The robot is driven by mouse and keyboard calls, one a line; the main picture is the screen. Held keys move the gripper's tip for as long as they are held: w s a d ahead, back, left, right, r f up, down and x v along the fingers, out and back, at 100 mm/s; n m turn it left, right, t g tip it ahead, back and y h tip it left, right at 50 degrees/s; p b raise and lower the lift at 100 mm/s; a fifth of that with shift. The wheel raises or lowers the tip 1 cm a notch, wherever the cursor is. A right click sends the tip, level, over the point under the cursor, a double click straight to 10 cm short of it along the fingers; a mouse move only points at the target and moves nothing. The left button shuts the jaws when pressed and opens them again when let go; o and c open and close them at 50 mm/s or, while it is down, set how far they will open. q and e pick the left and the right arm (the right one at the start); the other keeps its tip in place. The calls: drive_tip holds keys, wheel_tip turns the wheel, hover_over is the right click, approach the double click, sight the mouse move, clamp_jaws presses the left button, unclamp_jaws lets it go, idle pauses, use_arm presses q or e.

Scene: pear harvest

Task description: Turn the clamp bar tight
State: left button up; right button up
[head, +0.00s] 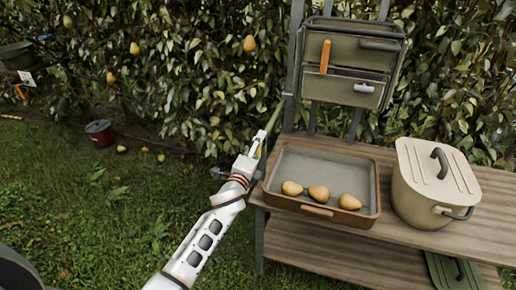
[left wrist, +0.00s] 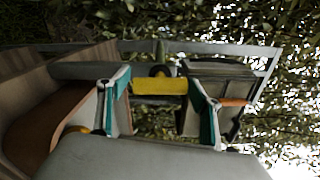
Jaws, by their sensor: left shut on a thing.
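In the left wrist view a yellow clamp bar (left wrist: 160,86) spans the gap between the teal-padded fingers of my left gripper (left wrist: 161,105). The gripper is shut on the bar. A dark round part shows just behind the bar. In the head view my left gripper (head: 260,146) is at the left end of the wooden bench, by the grey upright post, with only a small bit of yellow showing there. The rest of the clamp is mostly hidden by the gripper. My right gripper is in neither view.
On the bench (head: 400,245) stand a brown-rimmed tray (head: 316,210) with three pears and a lidded cream pot (head: 438,180). Olive cases (head: 352,62) hang on the rack behind. A red bucket (head: 99,133) stands on the grass, which is open at left.

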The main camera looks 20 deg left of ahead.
use_arm(q)
drive_tip(key=o, duration=1.1)
drive_tip(key=shift+s, duration=0.1)
drive_tip(key=s, duration=1.1)
drive_tip(key=shift+s, duration=0.4)
